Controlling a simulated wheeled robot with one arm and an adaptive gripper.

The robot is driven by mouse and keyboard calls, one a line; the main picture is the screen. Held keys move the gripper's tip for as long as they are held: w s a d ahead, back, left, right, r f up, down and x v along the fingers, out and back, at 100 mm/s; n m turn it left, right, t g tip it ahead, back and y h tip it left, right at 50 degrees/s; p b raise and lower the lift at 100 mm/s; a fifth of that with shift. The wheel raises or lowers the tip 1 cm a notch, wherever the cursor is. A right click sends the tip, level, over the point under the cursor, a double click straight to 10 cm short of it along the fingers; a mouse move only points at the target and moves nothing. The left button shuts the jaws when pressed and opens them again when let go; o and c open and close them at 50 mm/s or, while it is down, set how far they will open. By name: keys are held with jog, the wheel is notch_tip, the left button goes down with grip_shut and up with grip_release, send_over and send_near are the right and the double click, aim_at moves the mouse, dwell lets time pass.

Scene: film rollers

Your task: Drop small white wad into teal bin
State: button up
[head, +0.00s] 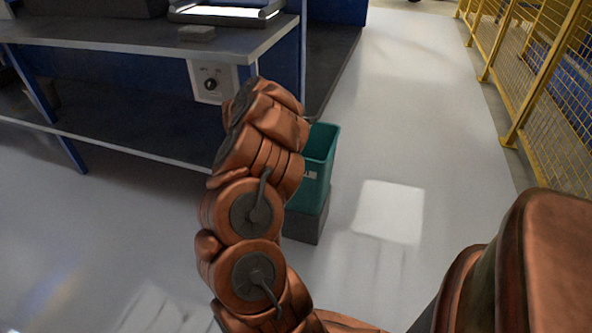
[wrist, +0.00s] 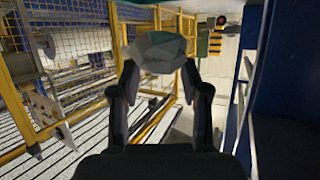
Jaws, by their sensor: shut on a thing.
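In the wrist view, my gripper (wrist: 160,85) is shut on the small white wad (wrist: 160,50), a crumpled pale lump held between the two dark fingertips. In the head view, my copper-coloured arm reaches up the middle of the picture, and its own links hide the gripper and the wad. The teal bin (head: 318,160) stands behind and to the right of my arm, on a dark grey block. The arm covers its left part, and I cannot see into its bottom.
A blue-framed workbench (head: 150,48) with a lower shelf stands at the left, with a control box (head: 211,82) on its side. A yellow mesh fence (head: 530,75) runs along the right. The pale floor (head: 410,130) between bin and fence is clear.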

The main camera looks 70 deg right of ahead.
jog(key=shift+s+d+f+b, duration=0.1)
jog(key=shift+s+f+b, duration=0.05)
jog(key=shift+f+b, duration=0.5)
jog(key=shift+s+d+f+b, duration=0.1)
jog(key=shift+s+f+b, duration=0.05)
jog(key=shift+f+b, duration=0.5)
notch_tip(320, 180, down, 3)
jog(key=b, duration=0.5)
jog(key=shift+a+f, duration=0.1)
jog(key=shift+f, duration=0.05)
jog(key=o, duration=0.9)
jog(key=v, duration=1.2)
jog(key=shift+w, duration=0.15)
